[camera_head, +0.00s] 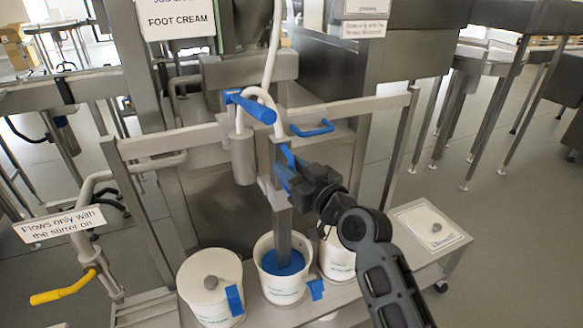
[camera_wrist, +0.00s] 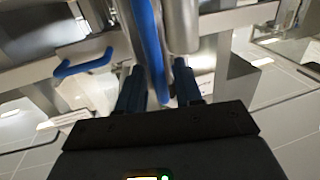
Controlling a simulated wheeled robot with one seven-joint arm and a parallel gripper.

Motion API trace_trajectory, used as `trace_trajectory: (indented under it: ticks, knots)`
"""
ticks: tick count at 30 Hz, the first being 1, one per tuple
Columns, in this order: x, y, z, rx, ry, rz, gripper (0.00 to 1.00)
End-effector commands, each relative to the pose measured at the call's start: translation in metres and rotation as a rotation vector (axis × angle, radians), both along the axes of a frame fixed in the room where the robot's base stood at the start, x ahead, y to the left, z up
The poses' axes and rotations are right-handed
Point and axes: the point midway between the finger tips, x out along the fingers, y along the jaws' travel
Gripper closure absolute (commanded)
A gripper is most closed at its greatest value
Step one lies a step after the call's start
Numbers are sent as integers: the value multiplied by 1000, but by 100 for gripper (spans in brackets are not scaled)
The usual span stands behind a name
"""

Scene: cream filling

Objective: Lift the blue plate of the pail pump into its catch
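The blue plate (camera_head: 283,264) sits inside the middle white pail (camera_head: 268,290), at the foot of a grey upright column (camera_head: 281,235). A blue handle (camera_head: 288,158) is at the upper part of this column. My gripper (camera_head: 290,180) is at this handle, above the pail. The catch cannot be made out clearly. My gripper hides part of the column.
A lidded white pail (camera_head: 208,290) stands left and another pail (camera_head: 337,258) right, partly behind my arm. A blue lever (camera_head: 250,107) and a blue bow handle (camera_head: 312,129) are above. A yellow-handled valve (camera_head: 63,288) is at left. A grey rail (camera_head: 350,107) crosses behind.

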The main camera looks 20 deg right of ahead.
Motion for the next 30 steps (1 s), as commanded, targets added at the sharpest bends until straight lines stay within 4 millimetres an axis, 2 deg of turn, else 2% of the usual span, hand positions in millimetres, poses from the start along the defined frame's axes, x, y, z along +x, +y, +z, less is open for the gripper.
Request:
trace_trajectory:
  ticks: [2, 12, 25, 30]
  knots:
    - [0, 0, 0, 0, 0, 0, 67]
    - [0, 0, 0, 0, 0, 0, 99]
    - [0, 0, 0, 1, 1, 0, 100]
    - [0, 0, 14, 1, -1, 0, 100]
